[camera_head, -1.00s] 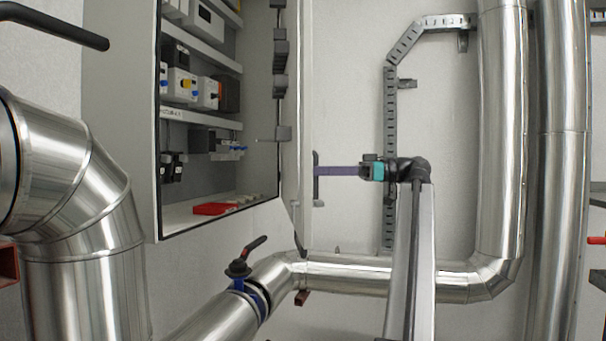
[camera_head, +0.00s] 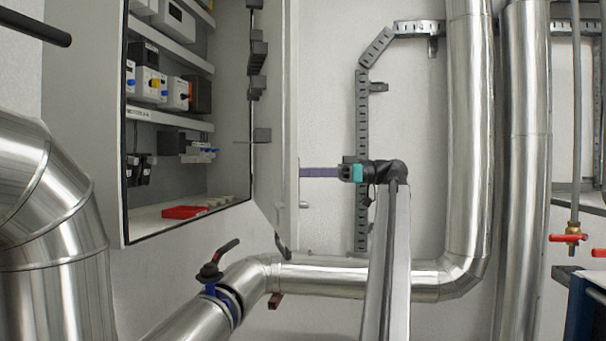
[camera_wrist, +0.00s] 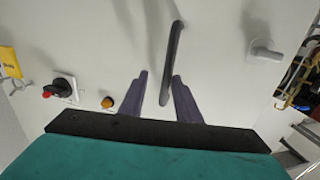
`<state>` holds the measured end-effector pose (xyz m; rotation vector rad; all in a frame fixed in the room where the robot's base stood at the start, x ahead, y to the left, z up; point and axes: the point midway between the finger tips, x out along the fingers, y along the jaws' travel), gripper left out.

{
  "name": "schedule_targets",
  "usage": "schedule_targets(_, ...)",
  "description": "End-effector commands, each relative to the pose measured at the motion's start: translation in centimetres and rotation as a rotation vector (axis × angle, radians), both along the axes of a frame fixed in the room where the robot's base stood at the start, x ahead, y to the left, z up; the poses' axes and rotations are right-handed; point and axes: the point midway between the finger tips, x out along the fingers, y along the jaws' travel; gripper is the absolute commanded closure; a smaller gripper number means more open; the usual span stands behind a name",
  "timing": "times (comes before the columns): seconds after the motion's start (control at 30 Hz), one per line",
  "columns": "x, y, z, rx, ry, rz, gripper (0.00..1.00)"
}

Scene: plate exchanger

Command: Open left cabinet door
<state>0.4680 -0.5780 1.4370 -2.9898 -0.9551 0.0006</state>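The left cabinet door (camera_head: 291,120) stands swung out from the cabinet (camera_head: 85,130), seen nearly edge-on in the head view, with the interior exposed. My gripper (camera_head: 302,172) is at the door's outer side, its purple fingers pointing left at it. In the wrist view, the pale outer face of the door (camera_wrist: 110,45) carries a long black handle (camera_wrist: 174,50). My gripper (camera_wrist: 160,76) is open there, with one finger on each side of the handle's lower part. Gaps show beside the handle. The handle cannot be made out in the head view.
A red-black switch (camera_wrist: 61,88) and an orange knob (camera_wrist: 107,102) sit on the door face. A pipe with a blue-collared valve (camera_head: 212,272) runs below the door.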

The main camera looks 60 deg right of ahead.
Motion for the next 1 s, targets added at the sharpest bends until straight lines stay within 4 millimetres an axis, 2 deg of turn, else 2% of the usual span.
schedule_targets(0.27, -1.0, -0.7, 0.1, -0.001, 0.001, 0.0, 0.7)
schedule_targets(1.0, -7.6, -5.2, 0.4, 0.0, 0.0, -0.001, 0.7)
